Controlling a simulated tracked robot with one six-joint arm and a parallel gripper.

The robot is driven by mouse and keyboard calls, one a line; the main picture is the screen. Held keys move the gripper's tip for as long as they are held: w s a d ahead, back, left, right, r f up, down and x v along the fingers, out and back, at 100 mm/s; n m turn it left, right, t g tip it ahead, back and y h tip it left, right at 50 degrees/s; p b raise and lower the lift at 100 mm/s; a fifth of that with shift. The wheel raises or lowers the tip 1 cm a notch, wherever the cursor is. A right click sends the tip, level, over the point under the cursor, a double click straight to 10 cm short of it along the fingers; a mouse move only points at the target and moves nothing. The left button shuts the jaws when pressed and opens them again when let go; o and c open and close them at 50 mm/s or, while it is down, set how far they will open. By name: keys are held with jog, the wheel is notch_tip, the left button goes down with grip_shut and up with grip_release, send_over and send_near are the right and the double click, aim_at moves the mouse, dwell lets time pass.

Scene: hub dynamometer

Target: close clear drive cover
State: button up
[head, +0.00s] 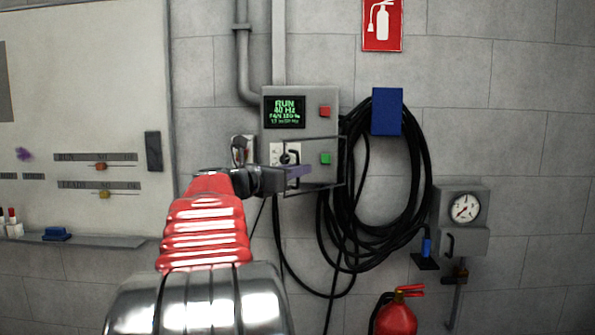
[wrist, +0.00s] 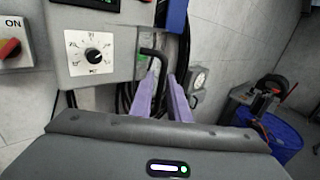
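The clear drive cover (head: 341,165) is a see-through panel with a thin dark frame. It shows in front of the lower half of the grey drive box (head: 309,93), and its right edge appears to stand off the box face, partly open. Its bent black handle (wrist: 154,52) shows in the wrist view. My gripper (head: 300,171) is at the cover. In the wrist view its two purple fingers (wrist: 164,85) stand close together on either side of the handle and appear shut on it. The lower part of the handle is hidden between the fingers.
The box carries a lit display (head: 285,112), a red button (head: 324,112), a green button (head: 325,158) and a dial (wrist: 93,54). A red-handled switch (wrist: 10,48) is left of it. Coiled black cable (head: 424,170) hangs close on the right. A fire extinguisher (head: 397,318) stands below right.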

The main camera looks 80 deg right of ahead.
jog(key=shift+c, duration=0.6)
grip_shut()
jog(key=shift+a, duration=0.1)
dwell(0.8)
